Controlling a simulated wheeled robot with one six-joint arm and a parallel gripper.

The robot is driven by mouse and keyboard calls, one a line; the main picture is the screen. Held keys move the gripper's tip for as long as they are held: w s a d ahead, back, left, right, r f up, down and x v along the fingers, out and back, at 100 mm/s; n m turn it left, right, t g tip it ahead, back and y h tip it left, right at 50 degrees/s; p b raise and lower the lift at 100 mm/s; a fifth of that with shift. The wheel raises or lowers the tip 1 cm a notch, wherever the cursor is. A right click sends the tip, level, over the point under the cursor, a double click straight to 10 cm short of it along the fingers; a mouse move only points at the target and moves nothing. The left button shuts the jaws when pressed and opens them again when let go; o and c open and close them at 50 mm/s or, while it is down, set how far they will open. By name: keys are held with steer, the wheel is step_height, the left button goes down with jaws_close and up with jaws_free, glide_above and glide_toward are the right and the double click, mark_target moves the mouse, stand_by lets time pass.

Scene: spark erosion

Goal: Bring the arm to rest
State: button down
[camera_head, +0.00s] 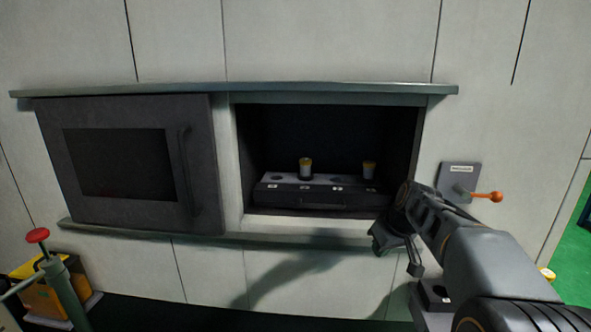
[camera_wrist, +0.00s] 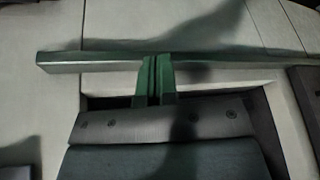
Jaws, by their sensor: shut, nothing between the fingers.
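My gripper (camera_head: 382,241) is at the end of my arm, which reaches in from the lower right in the head view. It appears in front of the lower right part of the wall opening, by the lower rail (camera_head: 290,240). In the wrist view my gripper's two green-tinted fingers (camera_wrist: 156,62) are together, with nothing between them. They overlap a long grey-green rail (camera_wrist: 230,62) in that picture; I cannot tell whether they touch it.
An orange-knobbed lever (camera_head: 488,196) is close right of my arm. A red-knobbed green post (camera_head: 62,285) stands lower left.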

steer(key=s+a+f+m+h+p, duration=0.1)
steer(key=s+a+p, duration=0.1)
steer(key=s, duration=0.8)
steer(key=s+a+f+m+h+p, duration=0.1)
steer(key=s+a+m+p, duration=0.1)
steer(key=s, duration=0.9)
steer(key=shift+a+f+p, duration=0.3)
steer(key=shift+a+f, duration=0.05)
steer(key=shift+a, duration=0.55)
steer(key=shift+m, duration=0.3)
